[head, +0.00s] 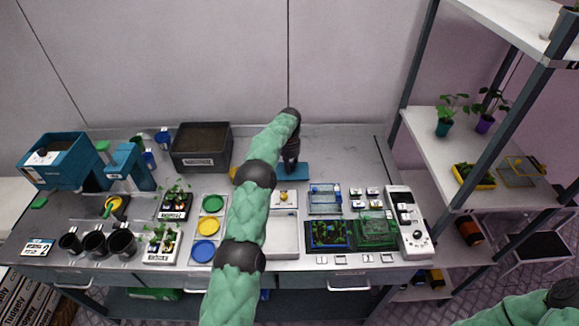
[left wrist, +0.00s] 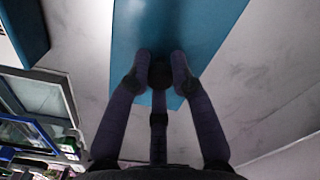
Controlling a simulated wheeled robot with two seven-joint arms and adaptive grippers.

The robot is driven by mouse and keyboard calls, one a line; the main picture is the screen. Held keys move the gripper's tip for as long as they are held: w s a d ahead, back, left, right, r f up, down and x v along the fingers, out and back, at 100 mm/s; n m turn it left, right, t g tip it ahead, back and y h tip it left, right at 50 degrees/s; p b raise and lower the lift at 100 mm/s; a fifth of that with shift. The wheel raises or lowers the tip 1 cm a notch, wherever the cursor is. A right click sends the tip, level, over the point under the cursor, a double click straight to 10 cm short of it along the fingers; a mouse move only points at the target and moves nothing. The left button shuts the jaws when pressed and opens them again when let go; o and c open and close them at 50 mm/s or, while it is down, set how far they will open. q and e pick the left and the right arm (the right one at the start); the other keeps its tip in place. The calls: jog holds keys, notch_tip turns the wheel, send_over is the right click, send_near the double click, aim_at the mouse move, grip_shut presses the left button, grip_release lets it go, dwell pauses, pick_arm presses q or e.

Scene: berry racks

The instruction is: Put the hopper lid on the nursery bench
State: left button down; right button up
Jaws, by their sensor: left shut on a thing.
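The hopper lid (head: 300,171) is a flat blue plate at the back middle of the nursery bench (head: 345,150). In the left wrist view the lid (left wrist: 180,30) fills the upper middle, with a dark knob between the fingers. My left gripper (head: 290,172) points down over the lid. In the left wrist view its fingers (left wrist: 160,72) are shut on the knob. I cannot tell whether the lid touches the bench top. The blue hopper (head: 62,172) with dark soil stands at the far left. My right gripper is out of view.
A dark soil bin (head: 201,148) stands left of the lid. A white tray (head: 282,240), a blue clear box (head: 325,198) and a white control panel (head: 407,225) lie in front and to the right. Shelving (head: 440,150) rises at the right. The back right bench top is clear.

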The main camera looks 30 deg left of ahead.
pick_arm(q)
jog(key=shift+f, duration=0.1)
jog(key=c, duration=1.1)
grip_release()
notch_tip(320, 180, up, 12)
jog(key=shift+r+p, duration=0.15)
jog(key=shift+p, duration=1.1)
